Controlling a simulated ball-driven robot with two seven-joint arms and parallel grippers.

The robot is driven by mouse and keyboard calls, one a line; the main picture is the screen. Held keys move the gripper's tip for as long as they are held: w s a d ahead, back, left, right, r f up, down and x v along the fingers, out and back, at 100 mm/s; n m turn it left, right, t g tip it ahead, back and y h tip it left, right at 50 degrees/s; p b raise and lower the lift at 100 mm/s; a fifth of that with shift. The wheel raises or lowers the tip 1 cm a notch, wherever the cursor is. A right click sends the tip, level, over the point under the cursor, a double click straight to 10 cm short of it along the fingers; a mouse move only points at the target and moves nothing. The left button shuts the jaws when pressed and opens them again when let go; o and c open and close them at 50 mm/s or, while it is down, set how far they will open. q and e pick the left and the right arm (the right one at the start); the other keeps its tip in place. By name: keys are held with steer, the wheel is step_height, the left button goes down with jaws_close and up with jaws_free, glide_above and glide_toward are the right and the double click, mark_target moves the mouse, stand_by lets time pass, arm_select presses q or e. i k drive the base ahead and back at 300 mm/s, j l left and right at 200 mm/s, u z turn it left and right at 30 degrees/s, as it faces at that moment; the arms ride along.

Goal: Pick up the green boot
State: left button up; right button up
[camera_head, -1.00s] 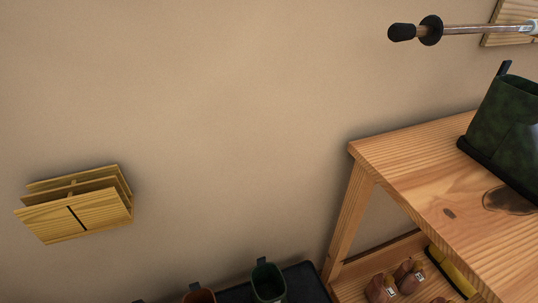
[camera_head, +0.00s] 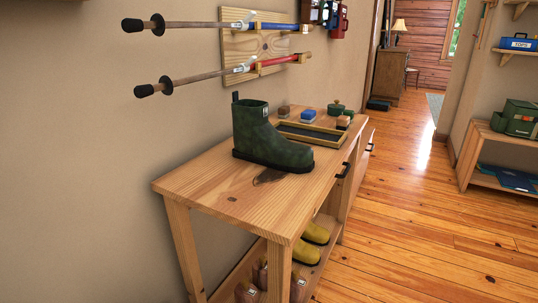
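The green boot (camera_head: 264,137) is a short, dark mottled boot with a black sole and a pull loop at the back of its top. It stands upright on the wooden bench (camera_head: 218,187), its toe pointing right. Neither of my grippers shows in the head view.
Behind the boot on the bench are a shallow tray (camera_head: 310,137), small brushes and a green pot (camera_head: 336,109). Yellow shoes (camera_head: 306,252) sit on the shelf below. Ski poles (camera_head: 205,77) hang on the wall above. The wooden floor (camera_head: 410,235) to the right is clear.

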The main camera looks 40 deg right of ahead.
mark_target(256, 140)
steer(key=l+z, duration=0.1)
steer(key=z, duration=0.3)
steer(key=l+z, duration=0.1)
steer(key=z, duration=0.3)
steer(key=i+z, duration=0.1)
steer(key=z, duration=0.3)
steer(key=l, duration=0.1)
